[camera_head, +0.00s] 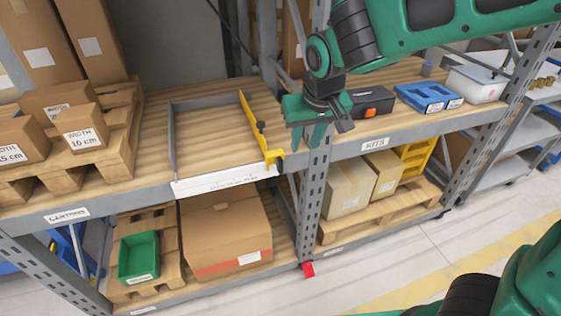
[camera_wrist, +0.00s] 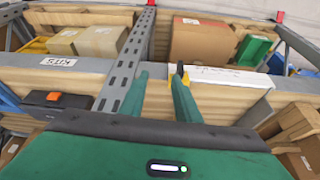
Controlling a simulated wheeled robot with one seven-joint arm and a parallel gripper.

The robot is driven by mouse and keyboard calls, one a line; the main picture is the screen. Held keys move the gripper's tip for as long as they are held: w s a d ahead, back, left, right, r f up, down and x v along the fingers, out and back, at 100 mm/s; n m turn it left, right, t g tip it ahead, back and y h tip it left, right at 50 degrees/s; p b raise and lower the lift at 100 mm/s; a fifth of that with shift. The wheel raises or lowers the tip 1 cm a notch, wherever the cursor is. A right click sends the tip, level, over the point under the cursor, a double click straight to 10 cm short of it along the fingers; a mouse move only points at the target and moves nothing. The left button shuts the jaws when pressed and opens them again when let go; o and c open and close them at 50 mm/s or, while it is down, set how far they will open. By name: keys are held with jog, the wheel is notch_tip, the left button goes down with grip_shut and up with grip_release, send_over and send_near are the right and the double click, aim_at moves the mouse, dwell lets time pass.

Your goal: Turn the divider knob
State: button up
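The yellow divider (camera_head: 248,118) stands on the wooden shelf, running from back to front on the right of a grey-framed bay. A small dark knob (camera_head: 261,125) shows on its side, and its yellow front end reaches the shelf edge. My gripper (camera_head: 306,146) is to the right of the divider, pointing down, with its fingers apart and nothing seen between them. In the wrist view my gripper (camera_wrist: 160,76) also shows open fingers. A bit of the yellow divider (camera_wrist: 185,78) shows close by the right finger; most of it is hidden there. I cannot tell whether they touch.
A white scale strip (camera_head: 225,180) lies along the bay's front edge. A grey upright post (camera_head: 313,190) stands just below my gripper. Cartons on a pallet (camera_head: 83,127) are at left.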

send_near(281, 159)
jog(key=shift+n, duration=0.4)
jog(key=x, duration=1.1)
jog(key=shift+s+f, duration=0.1)
jog(key=shift+f, duration=0.05)
jog(key=shift+c, duration=0.6)
grip_shut()
